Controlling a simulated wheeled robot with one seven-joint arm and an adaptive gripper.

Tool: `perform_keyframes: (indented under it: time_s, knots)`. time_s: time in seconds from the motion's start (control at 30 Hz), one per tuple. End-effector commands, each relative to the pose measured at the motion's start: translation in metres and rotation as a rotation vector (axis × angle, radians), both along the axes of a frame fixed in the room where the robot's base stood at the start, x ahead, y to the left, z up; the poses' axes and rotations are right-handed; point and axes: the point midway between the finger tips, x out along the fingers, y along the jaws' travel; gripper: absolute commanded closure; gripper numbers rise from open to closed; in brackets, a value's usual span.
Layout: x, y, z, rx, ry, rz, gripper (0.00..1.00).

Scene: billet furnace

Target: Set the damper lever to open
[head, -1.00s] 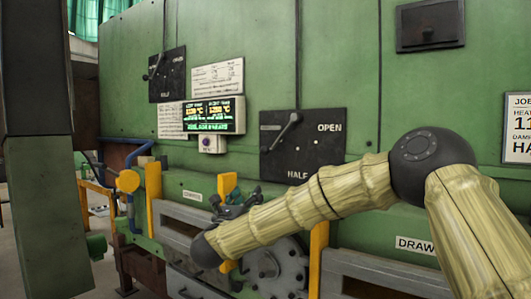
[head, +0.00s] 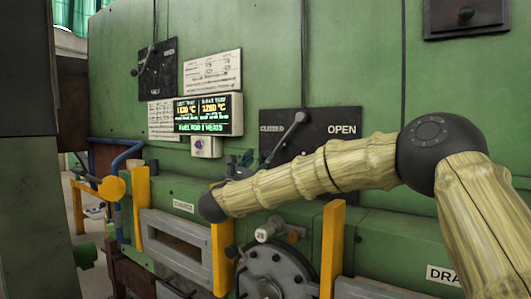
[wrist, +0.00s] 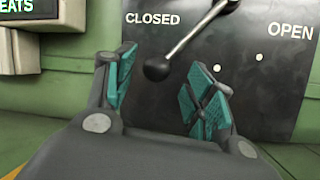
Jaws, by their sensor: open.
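The lever (head: 285,137) near my gripper is a grey rod on a black plate (head: 335,150) marked CLOSED on the left and OPEN on the right. It hangs from its upper end and slants down to the left. In the wrist view, its black ball knob (wrist: 157,67) shows below the CLOSED label, between my fingertips in the picture. My gripper (wrist: 165,85) is open, with teal pads either side of the knob; I see no contact. In the head view my gripper (head: 240,162) is partly hidden behind my forearm, at the plate's lower left.
A second, smaller lever plate (head: 157,70) is at the upper left. A lit display (head: 208,115) with a button box (head: 205,147) sits left of the near plate. Yellow posts (head: 332,245) and a round grey flange (head: 275,275) stand below my forearm.

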Motion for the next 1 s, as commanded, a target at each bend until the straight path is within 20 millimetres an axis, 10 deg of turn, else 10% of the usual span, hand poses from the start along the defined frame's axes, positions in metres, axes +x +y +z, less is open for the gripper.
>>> perform_keyframes:
  time_s: [0.77,1.0]
  knots:
    - [0.043,-0.021,0.017,-0.001,0.002,0.003,0.46]
    - [0.043,-0.021,0.017,-0.001,0.002,0.002,0.88]
